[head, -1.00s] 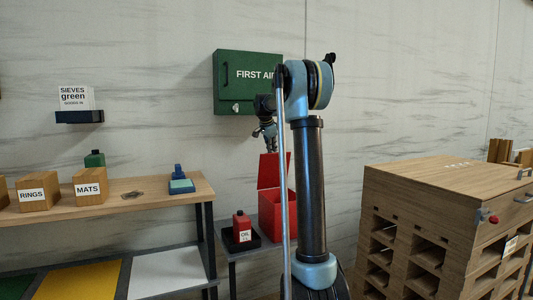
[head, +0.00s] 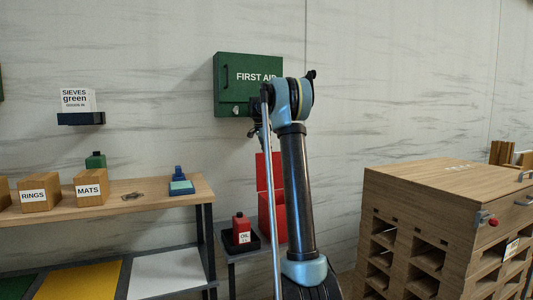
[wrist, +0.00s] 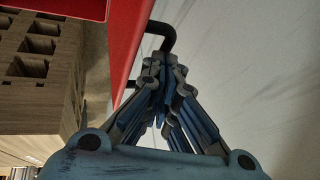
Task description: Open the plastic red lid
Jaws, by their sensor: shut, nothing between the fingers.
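The red box (head: 280,214) stands on the low dark shelf, partly hidden behind my arm in the head view. Its red plastic lid (head: 262,172) stands raised, roughly upright, at the back of the box. In the wrist view the lid (wrist: 128,42) is a slanted red panel with a dark handle (wrist: 168,36) on its right side. My gripper (wrist: 164,66) is shut and empty, with its fingertips close to the handle; I cannot tell whether they touch it. In the head view my arm mostly hides the gripper.
The green first aid box (head: 232,85) hangs on the wall just above. A red oil bottle (head: 241,228) stands in a dark tray left of the red box. A wooden table (head: 140,203) is at the left, a wooden cabinet (head: 440,180) at the right.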

